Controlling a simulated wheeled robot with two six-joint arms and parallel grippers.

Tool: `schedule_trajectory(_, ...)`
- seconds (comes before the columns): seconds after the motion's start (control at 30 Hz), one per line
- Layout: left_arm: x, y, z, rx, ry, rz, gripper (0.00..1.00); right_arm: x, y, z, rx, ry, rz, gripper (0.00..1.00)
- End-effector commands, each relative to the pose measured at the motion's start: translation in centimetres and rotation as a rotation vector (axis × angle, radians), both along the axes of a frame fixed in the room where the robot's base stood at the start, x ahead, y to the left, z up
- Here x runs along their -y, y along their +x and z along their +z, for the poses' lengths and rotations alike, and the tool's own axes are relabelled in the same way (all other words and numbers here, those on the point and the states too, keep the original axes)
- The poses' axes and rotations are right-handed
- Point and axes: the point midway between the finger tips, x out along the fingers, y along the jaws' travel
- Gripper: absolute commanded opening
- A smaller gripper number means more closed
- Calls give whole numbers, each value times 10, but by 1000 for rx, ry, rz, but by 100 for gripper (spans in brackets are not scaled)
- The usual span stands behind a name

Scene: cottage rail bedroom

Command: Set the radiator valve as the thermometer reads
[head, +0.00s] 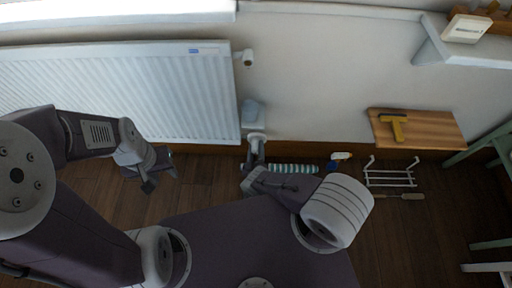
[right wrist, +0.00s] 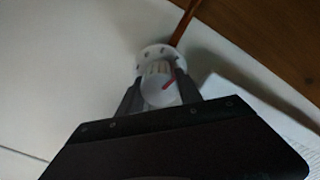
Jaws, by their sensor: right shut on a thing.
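A white radiator valve knob (right wrist: 158,88) with a red mark shows in the right wrist view, with a paler collar behind it. My right gripper (right wrist: 160,92) is shut on this knob, one finger on each side. In the head view my right gripper (head: 255,154) is at the valve (head: 257,139), low by the radiator's right end, and partly covers it. A small cream box with a pale face, perhaps the thermometer (head: 467,28), stands on the shelf at top right; its reading is too small to tell. My left gripper (head: 158,178) hangs empty before the radiator; its finger gap is unclear.
The white radiator (head: 130,90) fills the wall at left. A striped roll (head: 292,168), a white wire rack (head: 390,177) and a screwdriver-like tool (head: 404,196) lie on the floor. A wooden board (head: 440,128) bears a yellow-handled tool. Green furniture legs stand far right.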

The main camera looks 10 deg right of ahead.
Motion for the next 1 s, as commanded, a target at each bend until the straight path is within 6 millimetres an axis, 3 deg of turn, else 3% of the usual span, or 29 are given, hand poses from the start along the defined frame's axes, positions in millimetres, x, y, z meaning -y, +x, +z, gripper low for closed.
schedule_trajectory(0.73,0,0,3,0,0,0,39,1,-1,-1,18,72,-2,1)
schedule_trajectory(0.77,0,0,3,0,0,0,39,1,-1,-1,18,72,-2,50)
schedule_trajectory(0.8,0,0,3,0,0,0,39,1,-1,-1,18,72,-2,61)
schedule_trajectory(1.0,0,0,3,0,0,0,39,1,0,-1,19,72,-1,64)
